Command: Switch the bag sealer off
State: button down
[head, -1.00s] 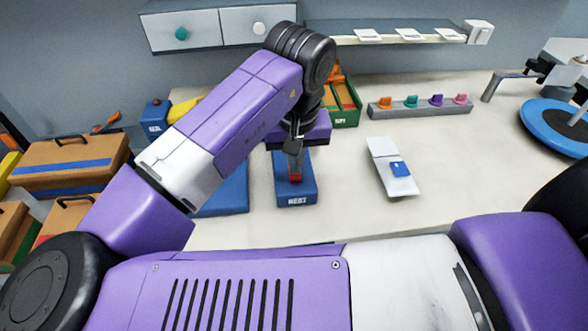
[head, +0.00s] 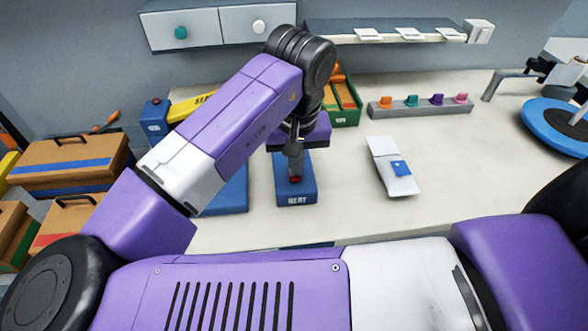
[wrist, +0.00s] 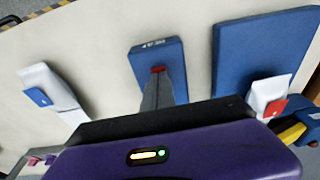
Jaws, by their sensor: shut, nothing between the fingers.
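A blue box (head: 296,194) labelled HEAT stands on the bench with a small red switch (head: 295,180) on its top. In the wrist view the box (wrist: 173,52) lies straight ahead, with its red switch (wrist: 158,69) at my fingertips. My gripper (head: 295,172) is shut and empty, pointing down at the switch. I cannot tell whether the tips touch it, and they hide part of it. A larger blue base (head: 228,192) with a yellow arm (head: 190,108) is left of the box, partly behind my arm.
A white pouch (head: 391,166) with a blue square lies right of the box. A grey rack (head: 420,108) of coloured pegs and a green bin (head: 345,115) stand behind. Wooden boxes (head: 75,162) are at left. Bench between box and pouch is clear.

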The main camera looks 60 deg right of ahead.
jog(key=shift+f, duration=0.5)
jog(key=shift+r, duration=0.1)
notch_tip(320, 180, up, 7)
jog(key=p, duration=0.6)
dwell(0.5)
dwell(0.5)
